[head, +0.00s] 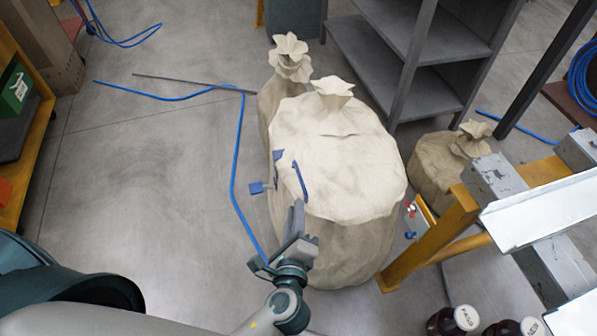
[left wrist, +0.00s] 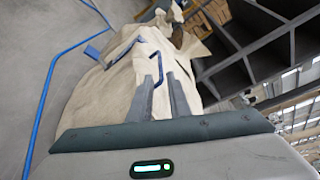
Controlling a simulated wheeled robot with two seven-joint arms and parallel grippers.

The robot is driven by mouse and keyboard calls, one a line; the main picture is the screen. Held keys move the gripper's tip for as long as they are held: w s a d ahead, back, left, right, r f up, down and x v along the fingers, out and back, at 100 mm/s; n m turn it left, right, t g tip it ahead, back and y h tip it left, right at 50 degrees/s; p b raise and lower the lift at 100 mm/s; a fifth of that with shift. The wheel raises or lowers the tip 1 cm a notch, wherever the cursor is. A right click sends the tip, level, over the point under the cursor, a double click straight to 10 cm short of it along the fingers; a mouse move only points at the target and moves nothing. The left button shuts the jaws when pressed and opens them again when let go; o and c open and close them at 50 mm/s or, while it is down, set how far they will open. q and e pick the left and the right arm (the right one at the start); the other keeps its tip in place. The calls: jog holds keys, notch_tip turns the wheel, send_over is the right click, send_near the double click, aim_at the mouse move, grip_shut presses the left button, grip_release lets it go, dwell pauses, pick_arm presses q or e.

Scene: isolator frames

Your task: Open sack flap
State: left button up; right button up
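A large beige sack (head: 345,165) stands upright in the middle of the head view, with a tied top and a flap-like front cover. A thin blue bar handle (head: 299,180) sits on its upper left face. My left gripper (head: 300,218) is at the sack's front left, pointing up at the handle. In the left wrist view, the two grey fingers (left wrist: 162,92) are apart, and the blue handle (left wrist: 159,66) reaches down between their tips. I cannot tell whether they touch it. The sack (left wrist: 108,92) fills the area behind the fingers. My right gripper is not in view.
A yellow frame (head: 440,235) stands close on the right. A blue hose (head: 237,165) lies on the floor at left, where there is free room.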

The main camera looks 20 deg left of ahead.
aim_at(298, 172)
pick_arm(q)
jog(key=x, duration=1.4)
jog(key=shift+w+a+f, duration=0.1)
jog(key=shift+w, duration=0.25)
grip_shut()
